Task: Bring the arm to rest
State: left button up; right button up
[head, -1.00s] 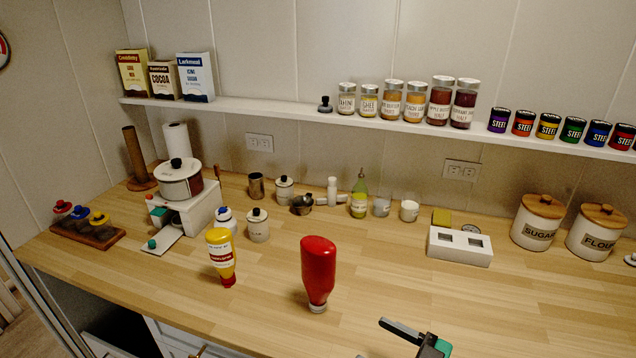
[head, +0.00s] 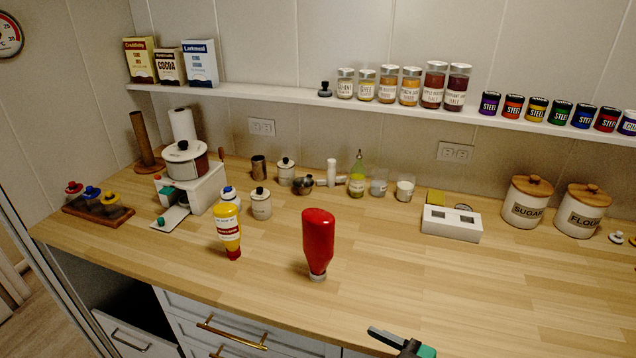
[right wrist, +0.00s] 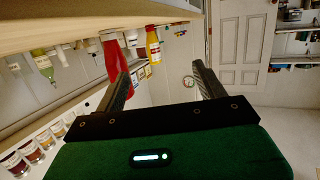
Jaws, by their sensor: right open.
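My right gripper (head: 402,340) shows at the bottom of the head view, in front of the counter's front edge. In the right wrist view its two fingers (right wrist: 160,82) stand wide apart with nothing between them. A red squeeze bottle (head: 318,243) stands cap-down on the wooden counter, up and left of the gripper in the head view; it also shows in the right wrist view (right wrist: 115,60), partly behind the left finger. A yellow bottle (head: 228,230) stands cap-down left of the red one. My left gripper is not in view.
The wooden counter (head: 440,280) is clear at the front right. A white box (head: 451,223) and the sugar (head: 525,204) and flour (head: 582,215) canisters stand toward the back. A wall shelf (head: 400,112) holds jars and tins. Drawers with brass handles (head: 232,337) lie below the counter.

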jog(key=s+d+f+m+g+h, duration=0.6)
jog(key=s+d+f+m+h, duration=0.3)
jog(key=s+d+f+h, duration=0.45)
notch_tip(320, 180, down, 29)
jog(key=s+g+y, duration=0.1)
jog(key=y, duration=0.1)
jog(key=s+d+f+g, duration=0.1)
jog(key=s+d+f, duration=0.1)
jog(key=s+f, duration=0.8)
jog(key=s+d+f+n, duration=0.1)
jog(key=s+f, duration=0.9)
jog(key=f, duration=0.1)
jog(key=shift+d+f+g+h, duration=0.35)
jog(key=shift+f+g, duration=0.05)
